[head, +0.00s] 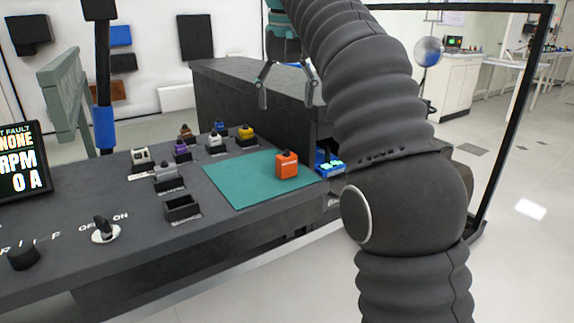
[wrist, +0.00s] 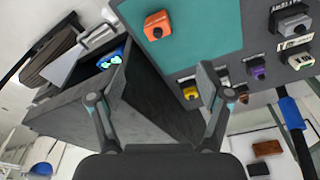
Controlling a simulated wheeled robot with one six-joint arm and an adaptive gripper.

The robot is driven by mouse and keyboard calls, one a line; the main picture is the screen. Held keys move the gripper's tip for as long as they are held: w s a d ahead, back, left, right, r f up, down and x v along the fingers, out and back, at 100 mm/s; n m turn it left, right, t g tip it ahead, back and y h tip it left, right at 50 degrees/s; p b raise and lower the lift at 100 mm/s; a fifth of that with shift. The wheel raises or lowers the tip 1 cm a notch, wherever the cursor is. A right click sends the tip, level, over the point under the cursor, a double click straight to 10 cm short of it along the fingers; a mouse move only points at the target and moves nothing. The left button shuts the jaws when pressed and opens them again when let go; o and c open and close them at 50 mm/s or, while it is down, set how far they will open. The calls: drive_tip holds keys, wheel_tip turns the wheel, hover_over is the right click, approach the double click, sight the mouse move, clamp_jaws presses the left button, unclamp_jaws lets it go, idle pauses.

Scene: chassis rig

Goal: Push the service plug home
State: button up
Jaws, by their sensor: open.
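An orange block-like plug (head: 287,165), which looks like the service plug, stands on the teal mat (head: 232,188). The plug also shows in the wrist view (wrist: 157,25), near the top edge. A blue part with green spots (head: 329,166) sits just right of the mat, at the end of the dark block; in the wrist view it appears at the left (wrist: 112,58). Whether it is a socket I cannot tell. My gripper (head: 287,95) is open and empty, above and behind the orange plug. In the wrist view its fingers (wrist: 162,82) stand wide apart.
An empty black holder (head: 183,208) lies left of the mat. Several small coloured plugs, including a yellow one (head: 246,132), stand in holders behind it. A tall dark block (head: 240,88) rises behind the mat. A switch (head: 104,230) and display (head: 18,160) are at left.

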sight(286, 150)
drive_tip(key=f+b, duration=0.1)
drive_tip(key=f, duration=0.3)
drive_tip(key=w+f+b, duration=0.1)
drive_tip(key=f, duration=0.3)
drive_tip(key=w+f+b, duration=0.1)
drive_tip(key=f, duration=0.3)
drive_tip(key=shift+f, duration=0.3)
drive_tip(key=c, duration=1.2)
